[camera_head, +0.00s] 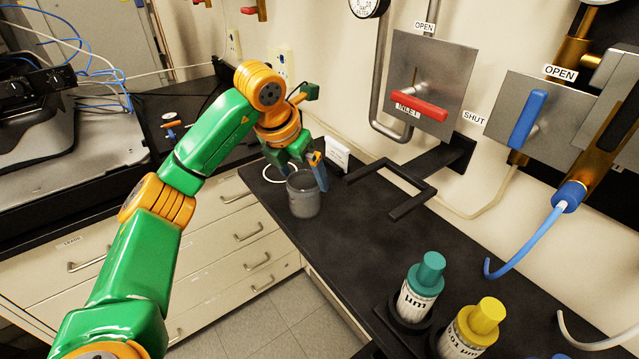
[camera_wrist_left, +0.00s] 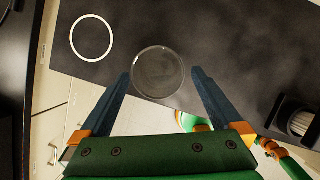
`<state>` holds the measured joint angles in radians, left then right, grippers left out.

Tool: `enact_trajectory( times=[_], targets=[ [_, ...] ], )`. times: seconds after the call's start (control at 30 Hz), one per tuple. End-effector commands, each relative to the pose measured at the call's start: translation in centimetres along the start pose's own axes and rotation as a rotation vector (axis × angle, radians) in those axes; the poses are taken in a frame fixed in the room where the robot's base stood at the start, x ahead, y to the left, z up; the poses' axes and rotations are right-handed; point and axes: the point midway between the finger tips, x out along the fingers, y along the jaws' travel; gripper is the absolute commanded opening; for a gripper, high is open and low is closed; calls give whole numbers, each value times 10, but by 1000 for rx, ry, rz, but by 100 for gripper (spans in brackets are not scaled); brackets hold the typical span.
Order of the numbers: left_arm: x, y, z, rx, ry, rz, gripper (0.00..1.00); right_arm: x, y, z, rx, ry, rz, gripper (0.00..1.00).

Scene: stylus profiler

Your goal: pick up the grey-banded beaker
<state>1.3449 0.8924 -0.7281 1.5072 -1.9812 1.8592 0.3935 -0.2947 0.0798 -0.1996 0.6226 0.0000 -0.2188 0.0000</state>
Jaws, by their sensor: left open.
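The grey-banded beaker (camera_head: 304,198) stands upright on the black bench top near its front edge in the head view. It looks clear at the rim and grey lower down. In the left wrist view I see the round rim of the beaker (camera_wrist_left: 158,72) from above. My left gripper (camera_head: 301,175) is open at the beaker. Its two blue fingers (camera_wrist_left: 161,76) lie on either side of the rim in the wrist view, with the left fingertip very close to it. I cannot tell whether they touch it.
A white ring (camera_wrist_left: 91,37) lies on the bench beside the beaker. A black bracket (camera_head: 405,185) juts from the wall to the right. Teal-capped (camera_head: 421,290) and yellow-capped (camera_head: 472,330) bottles stand farther right. Bare bench lies between them and the beaker.

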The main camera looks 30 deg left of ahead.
Motion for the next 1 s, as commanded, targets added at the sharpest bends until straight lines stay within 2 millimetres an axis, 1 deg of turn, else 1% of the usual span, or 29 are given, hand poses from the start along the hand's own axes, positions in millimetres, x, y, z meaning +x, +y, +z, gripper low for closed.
enact_trajectory(
  times=[0.07,0.17,0.27,0.33,0.4,0.47,0.53,0.7,0.77,0.8,0.87,0.9,1.0],
  targets=[
    [2,0,0,0,0,0,100,-2,0,1,0,-2,0,50],
    [13,0,1,0,4,0,100,-7,0,3,0,-7,-1,50],
    [28,2,3,-1,7,0,100,-18,-1,4,0,-12,-2,50],
    [42,3,6,0,7,-1,100,-27,-1,4,0,-13,-2,50],
    [57,3,6,-1,5,-1,100,-29,-1,4,0,-13,-2,50],
    [66,3,6,0,3,0,100,-30,-1,4,0,-13,-2,50],
    [70,3,6,1,0,0,100,-29,-1,3,0,-13,-2,50],
    [71,3,5,1,-1,0,100,-28,-1,3,0,-11,-2,50],
    [71,3,5,1,-1,0,84,-28,-1,3,0,-11,-2,50],
    [71,3,5,1,-1,1,73,-28,-1,3,0,-11,-2,50],
    [71,3,5,1,-1,1,57,-28,-1,3,0,-10,-2,50],
    [71,3,5,1,-1,1,46,-28,-1,2,0,-10,-2,50],
    [71,3,5,1,-1,1,22,-28,0,2,-1,-10,-2,50]
  ],
)
